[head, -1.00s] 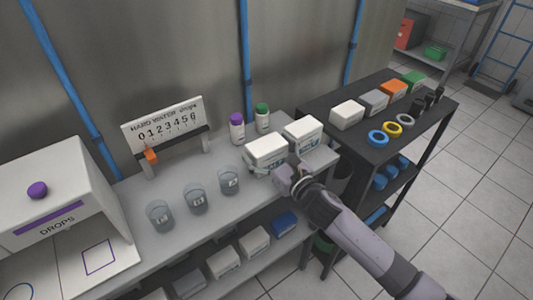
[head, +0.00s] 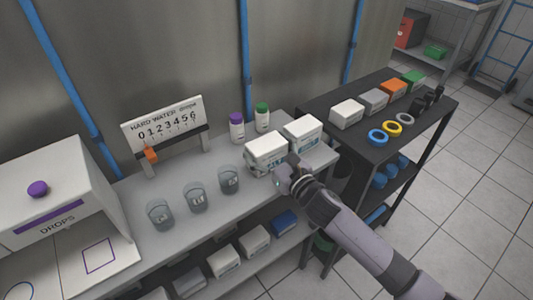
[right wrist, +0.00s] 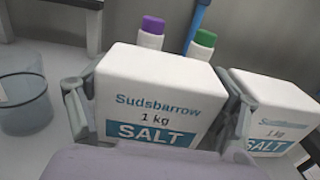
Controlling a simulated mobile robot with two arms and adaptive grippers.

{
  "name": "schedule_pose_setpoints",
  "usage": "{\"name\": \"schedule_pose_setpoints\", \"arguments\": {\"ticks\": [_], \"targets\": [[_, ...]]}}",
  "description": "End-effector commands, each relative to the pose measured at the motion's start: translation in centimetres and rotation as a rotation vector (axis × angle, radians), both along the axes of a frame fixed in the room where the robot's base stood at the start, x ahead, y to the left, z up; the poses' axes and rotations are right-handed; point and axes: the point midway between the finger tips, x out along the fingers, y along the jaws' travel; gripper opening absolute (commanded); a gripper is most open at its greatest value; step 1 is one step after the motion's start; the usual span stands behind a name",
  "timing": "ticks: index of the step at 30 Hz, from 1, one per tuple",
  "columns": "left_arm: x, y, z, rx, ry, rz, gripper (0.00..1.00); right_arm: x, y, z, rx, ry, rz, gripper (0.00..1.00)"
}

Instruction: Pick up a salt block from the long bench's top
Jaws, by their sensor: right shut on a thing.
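Two white salt blocks stand side by side on the long bench's top (head: 190,180). My right gripper (head: 271,172) is shut on the left salt block (head: 265,146). In the right wrist view its fingers (right wrist: 160,120) press on both sides of this block (right wrist: 155,85), whose label reads Sudsbarrow 1 kg SALT. The right salt block (head: 302,131) stands close beside it and also shows in the right wrist view (right wrist: 270,105), partly behind a finger. I cannot tell whether the held block touches the bench. My left gripper is not in view.
Several clear beakers (head: 196,198) stand left of the blocks. A purple-capped bottle (head: 237,130) and a green-capped bottle (head: 262,118) stand behind. A sign (head: 163,125) and the DROPS box (head: 55,190) are farther left. A dark cart (head: 360,150) with several items stands at the right.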

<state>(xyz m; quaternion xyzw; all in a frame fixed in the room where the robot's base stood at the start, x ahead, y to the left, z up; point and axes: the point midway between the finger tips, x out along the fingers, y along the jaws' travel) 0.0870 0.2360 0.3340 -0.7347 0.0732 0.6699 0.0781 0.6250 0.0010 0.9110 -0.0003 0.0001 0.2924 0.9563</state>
Motion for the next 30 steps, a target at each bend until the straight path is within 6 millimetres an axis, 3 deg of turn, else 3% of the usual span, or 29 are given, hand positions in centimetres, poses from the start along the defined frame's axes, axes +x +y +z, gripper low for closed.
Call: {"name": "schedule_pose_setpoints", "arguments": {"ticks": [10,20,26,30], "targets": [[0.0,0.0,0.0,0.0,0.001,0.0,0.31,0.0,0.1,0.5,0.006,-0.007,0.002,0.22],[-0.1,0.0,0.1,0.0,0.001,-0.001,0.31,0.1,0.1,0.8,0.004,-0.008,0.002,0.22],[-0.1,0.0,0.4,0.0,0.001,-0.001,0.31,0.1,0.1,2.6,0.004,-0.012,0.004,0.22],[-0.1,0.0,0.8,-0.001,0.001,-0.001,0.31,0.1,0.0,4.9,0.004,-0.014,0.004,0.22]]}}
